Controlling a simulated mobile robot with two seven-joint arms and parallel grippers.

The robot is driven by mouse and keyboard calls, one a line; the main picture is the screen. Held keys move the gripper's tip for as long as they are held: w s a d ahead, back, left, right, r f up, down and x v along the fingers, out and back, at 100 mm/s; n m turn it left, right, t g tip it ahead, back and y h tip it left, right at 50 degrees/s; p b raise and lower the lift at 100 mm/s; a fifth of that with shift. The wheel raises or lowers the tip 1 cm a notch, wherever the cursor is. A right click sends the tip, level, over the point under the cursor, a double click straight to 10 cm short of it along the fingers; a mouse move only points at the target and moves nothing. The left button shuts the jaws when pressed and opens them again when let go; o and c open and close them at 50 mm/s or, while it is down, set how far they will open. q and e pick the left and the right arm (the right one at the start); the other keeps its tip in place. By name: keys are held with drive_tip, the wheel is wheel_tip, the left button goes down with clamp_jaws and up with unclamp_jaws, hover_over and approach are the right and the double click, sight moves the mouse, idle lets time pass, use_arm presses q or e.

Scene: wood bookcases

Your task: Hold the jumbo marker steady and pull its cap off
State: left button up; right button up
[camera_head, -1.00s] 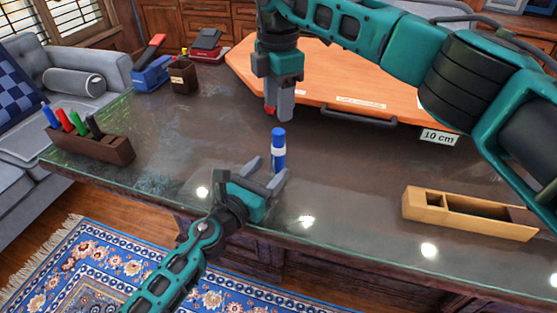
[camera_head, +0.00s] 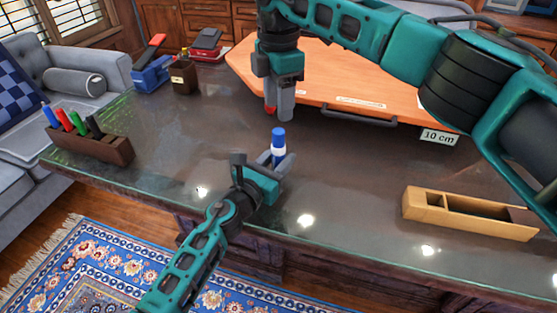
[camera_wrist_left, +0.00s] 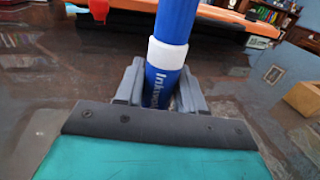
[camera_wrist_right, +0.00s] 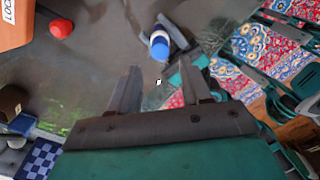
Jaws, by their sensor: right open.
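The jumbo marker (camera_head: 278,146) stands upright near the desk's front edge, with a blue cap, a white band and a blue barrel. My left gripper (camera_head: 276,162) is low at the barrel, one finger on each side, below the white band. The left wrist view shows the barrel (camera_wrist_left: 160,88) between the fingers; whether both press on it is unclear. My right gripper (camera_head: 279,112) is open and empty, pointing down above and behind the marker. In the right wrist view the blue cap (camera_wrist_right: 159,47) lies beyond its fingers.
An orange board (camera_head: 330,80) with a dark handle lies behind. A small red thing (camera_wrist_right: 61,28) is by it. A brown marker rack (camera_head: 90,144) is left. The desk around the marker is clear.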

use_arm(q)
clamp_jaws()
use_arm(e)
drive_tip(key=shift+o, duration=0.2)
